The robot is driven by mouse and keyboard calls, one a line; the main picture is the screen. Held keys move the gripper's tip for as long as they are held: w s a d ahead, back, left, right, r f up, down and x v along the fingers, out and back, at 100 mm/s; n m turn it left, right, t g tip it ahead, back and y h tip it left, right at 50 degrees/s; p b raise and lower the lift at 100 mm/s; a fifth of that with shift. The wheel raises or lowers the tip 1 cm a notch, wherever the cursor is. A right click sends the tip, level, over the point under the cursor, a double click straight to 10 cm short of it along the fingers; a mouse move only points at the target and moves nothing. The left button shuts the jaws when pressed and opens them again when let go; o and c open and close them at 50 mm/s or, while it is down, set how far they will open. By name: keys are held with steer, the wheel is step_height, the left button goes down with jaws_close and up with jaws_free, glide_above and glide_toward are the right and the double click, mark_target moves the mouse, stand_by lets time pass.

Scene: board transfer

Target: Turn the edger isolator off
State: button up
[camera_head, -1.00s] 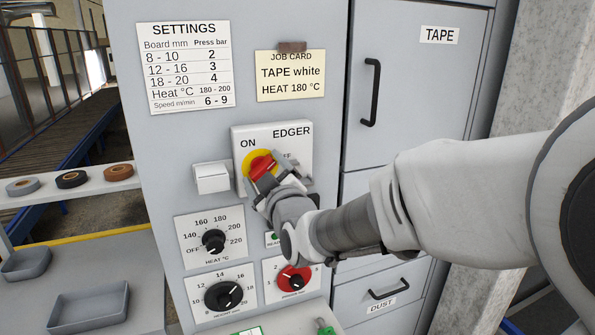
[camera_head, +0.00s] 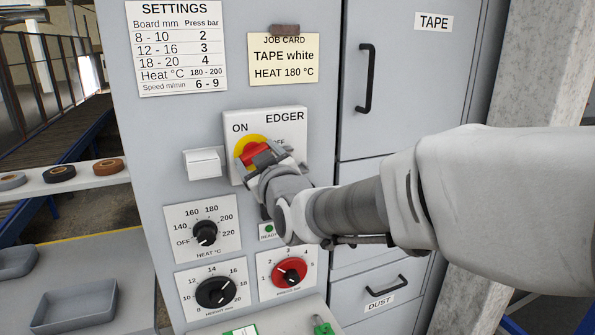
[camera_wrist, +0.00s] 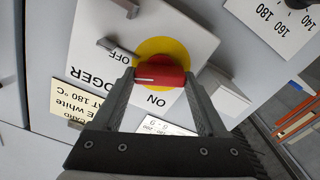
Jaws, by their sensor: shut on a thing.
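The edger isolator (camera_head: 296,155) is a white plate marked ON at upper left and OFF at right, with a yellow disc and a red handle (camera_head: 252,155). My gripper (camera_head: 262,158) is at the handle, and my wrist hides part of the plate's lower right. In the wrist view my gripper (camera_wrist: 161,76) is shut on the red handle, one finger at each end. The handle's white line lies toward its left end there, between the OFF and ON labels. A grey bar (camera_wrist: 118,49) stands out beside OFF.
A white box (camera_head: 202,164) juts out left of the isolator. The heat dial (camera_head: 205,232), a black dial (camera_head: 215,292) and a red dial (camera_head: 290,272) sit below. A cabinet with a black handle (camera_head: 366,78) stands right. A grey tray (camera_head: 75,305) lies lower left.

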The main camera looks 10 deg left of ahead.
steer(key=shift+f+m+b, duration=0.1)
steer(key=shift+m+b, duration=2.2)
steer(key=shift+b, duration=0.3)
steer(key=o, duration=1.3)
steer(key=shift+s+d, duration=0.1)
steer(key=v, duration=1.7)
steer(key=shift+s, duration=0.1)
